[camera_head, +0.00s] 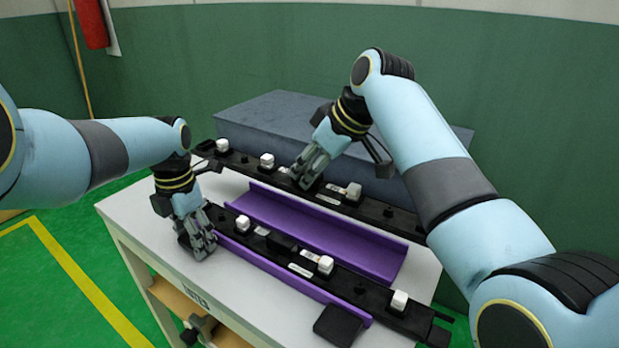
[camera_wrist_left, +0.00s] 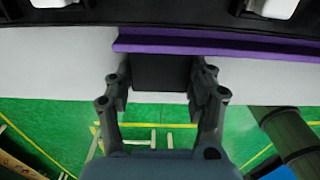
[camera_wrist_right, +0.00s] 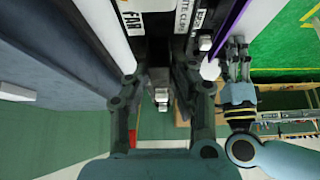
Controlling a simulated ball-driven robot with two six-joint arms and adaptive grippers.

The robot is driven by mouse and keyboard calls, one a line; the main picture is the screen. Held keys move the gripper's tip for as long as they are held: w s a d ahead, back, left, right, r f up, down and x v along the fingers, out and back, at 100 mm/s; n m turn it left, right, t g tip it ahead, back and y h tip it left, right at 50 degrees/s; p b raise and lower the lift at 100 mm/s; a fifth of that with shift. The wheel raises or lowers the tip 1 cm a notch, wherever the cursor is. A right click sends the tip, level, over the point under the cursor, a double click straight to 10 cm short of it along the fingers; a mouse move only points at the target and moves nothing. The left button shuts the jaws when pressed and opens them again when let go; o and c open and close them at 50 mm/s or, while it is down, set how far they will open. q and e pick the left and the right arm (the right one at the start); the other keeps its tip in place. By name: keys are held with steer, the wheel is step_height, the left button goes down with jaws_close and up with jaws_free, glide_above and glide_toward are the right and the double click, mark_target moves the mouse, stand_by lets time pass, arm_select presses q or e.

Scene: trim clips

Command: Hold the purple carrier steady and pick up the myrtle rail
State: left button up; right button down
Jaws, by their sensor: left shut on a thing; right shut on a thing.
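The purple carrier (camera_head: 312,228) is a long channel lying on the white table, running from back left to front right. A black bar with white clips (camera_head: 298,264) lies along its near side. My left gripper (camera_head: 198,243) is shut at the carrier's near edge, on a dark tab (camera_wrist_left: 160,72) that sticks out from the purple strip (camera_wrist_left: 215,48). My right gripper (camera_head: 305,178) is shut on the far black bar (camera_head: 375,208), around its middle; the bar also shows in the right wrist view (camera_wrist_right: 158,50). No rail looks plainly myrtle green; the far bar looks black.
A blue-grey block (camera_head: 275,118) stands behind the far bar, close to my right gripper. A second dark tab (camera_head: 338,325) sticks out at the carrier's front right. Bare white table (camera_head: 125,208) shows at the left. The floor is green with yellow lines.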

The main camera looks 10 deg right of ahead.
arm_select(q)
steer(key=o, duration=1.4)
